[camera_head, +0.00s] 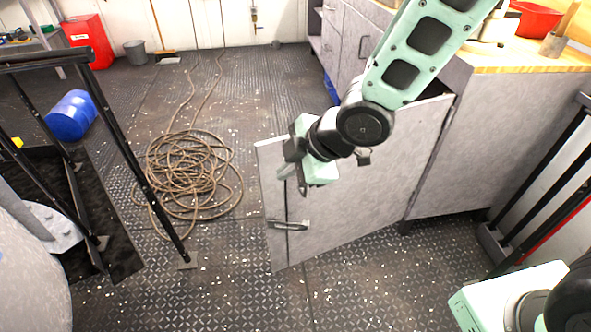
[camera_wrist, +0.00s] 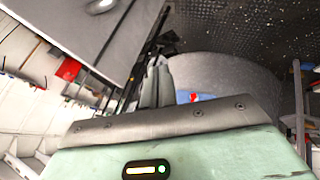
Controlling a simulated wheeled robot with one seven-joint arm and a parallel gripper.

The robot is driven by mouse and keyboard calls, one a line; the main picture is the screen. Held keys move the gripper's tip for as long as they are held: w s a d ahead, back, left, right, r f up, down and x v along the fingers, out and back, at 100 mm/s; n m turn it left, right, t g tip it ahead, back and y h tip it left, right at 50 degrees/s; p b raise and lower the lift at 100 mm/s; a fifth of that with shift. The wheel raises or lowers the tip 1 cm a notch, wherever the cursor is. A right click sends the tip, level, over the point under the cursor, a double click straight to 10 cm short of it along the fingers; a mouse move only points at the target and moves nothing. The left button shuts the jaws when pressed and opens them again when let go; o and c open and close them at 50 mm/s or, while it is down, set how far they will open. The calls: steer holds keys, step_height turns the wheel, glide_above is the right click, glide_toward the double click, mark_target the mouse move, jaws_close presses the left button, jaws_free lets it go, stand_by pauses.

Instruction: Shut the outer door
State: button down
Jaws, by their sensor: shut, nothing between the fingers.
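The grey outer door (camera_head: 370,185) of the cabinet (camera_head: 470,145) stands wide open. It is hinged at its right edge, and its free edge points left into the room. Its metal handle (camera_head: 288,225) is low near the free edge, on the face towards me. My gripper (camera_head: 303,190) is shut and empty, pointing down in front of the door near its free edge, above the handle. I cannot tell whether it touches the door. In the wrist view, my shut fingers (camera_wrist: 155,85) show below and right of a grey panel (camera_wrist: 75,30) with a handle.
A coil of rope (camera_head: 190,175) lies on the deck left of the door. A wooden worktop (camera_head: 535,58) with a red bowl (camera_head: 535,20) tops the cabinet. Bare deck lies before the door.

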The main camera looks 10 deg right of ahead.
mark_target(269, 165)
steer(key=w+a+f, duration=0.1)
steer(key=w+f, duration=0.1)
steer(key=w, duration=0.1)
steer(key=w+a+f, duration=0.1)
steer(key=shift+w+a+f, duration=0.2)
steer(key=shift+w+a, duration=0.1)
steer(key=shift+a, duration=0.05)
steer(key=shift+w+a, duration=0.15)
steer(key=shift+w, duration=0.35)
